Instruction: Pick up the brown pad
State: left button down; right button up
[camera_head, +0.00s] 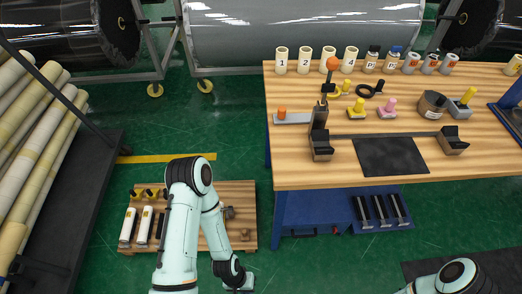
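I cannot pick out a clearly brown pad in this view. On the wooden workbench (300,177) lies a flat black rectangular mat (390,157) between two black blocks. A dark brownish round piece (433,103) sits at the right of the bench. Small brown pieces (229,212) lie on the low wooden platform (205,192) at the lower left. My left arm reaches down past that platform, and its gripper (240,283) is at the bottom edge, too small to tell open or shut. Only part of my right arm shows at the bottom right; its gripper is out of view.
Numbered white cups (304,56) and jars line the bench's back edge. Yellow and pink handled pieces (387,106) stand mid-bench. A blue shelf (330,208) is below. Long rolls (30,140) fill a rack at left. Large wrapped rolls (240,30) stand behind. Green floor is clear between.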

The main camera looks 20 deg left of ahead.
aim_at(245, 233)
jog(key=k+u, duration=0.45)
jog(key=k+j+u, duration=0.1)
jog(key=k+u, duration=0.35)
jog(key=k+l, duration=0.15)
jog(key=k, duration=0.4)
